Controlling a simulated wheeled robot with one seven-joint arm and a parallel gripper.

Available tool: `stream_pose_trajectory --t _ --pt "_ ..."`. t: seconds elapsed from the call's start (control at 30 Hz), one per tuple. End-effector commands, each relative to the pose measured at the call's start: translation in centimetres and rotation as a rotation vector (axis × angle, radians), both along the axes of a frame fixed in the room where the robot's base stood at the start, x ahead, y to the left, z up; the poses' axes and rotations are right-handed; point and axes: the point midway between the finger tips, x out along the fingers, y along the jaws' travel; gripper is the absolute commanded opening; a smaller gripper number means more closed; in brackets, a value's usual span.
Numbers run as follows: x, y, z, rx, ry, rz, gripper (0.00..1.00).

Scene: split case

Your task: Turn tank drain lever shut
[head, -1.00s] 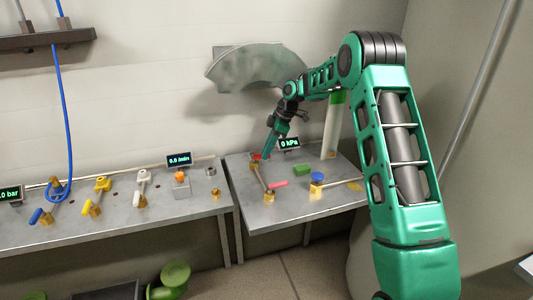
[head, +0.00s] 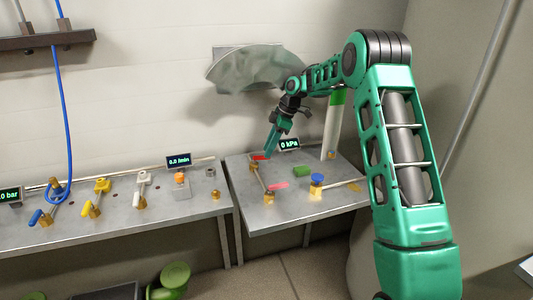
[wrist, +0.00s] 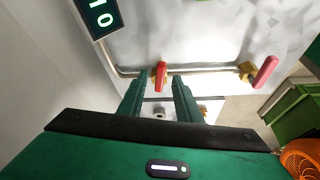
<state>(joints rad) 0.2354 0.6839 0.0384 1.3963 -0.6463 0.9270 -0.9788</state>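Two red levers sit on brass valves on the right metal bench. The far one (head: 260,157) is at the back left, just beside my gripper (head: 268,153). The nearer one (head: 278,185) is toward the front; I cannot tell from labels which is the tank drain lever. In the wrist view the gripper (wrist: 160,76) has its two fingers apart. The far red lever (wrist: 160,70) shows in the gap between the fingertips, with clear space on both sides. The other red lever (wrist: 265,72) is off to the right. Contact with either is not visible.
A 0 kPa display (head: 289,144) stands behind the levers. The left bench (head: 150,217) carries blue, yellow and white levers. A gap separates the benches.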

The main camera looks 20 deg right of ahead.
Motion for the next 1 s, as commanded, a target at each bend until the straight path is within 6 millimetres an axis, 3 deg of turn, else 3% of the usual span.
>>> stream_pose_trajectory --t 0.2,0.43,1.0 --pt "-0.2 -1.7 4.0 0.0 -0.004 -0.003 0.31" --pt "-0.5 -2.9 7.1 0.001 -0.003 -0.001 0.31" --pt "-0.9 -3.4 8.2 -0.004 0.002 -0.011 0.31"
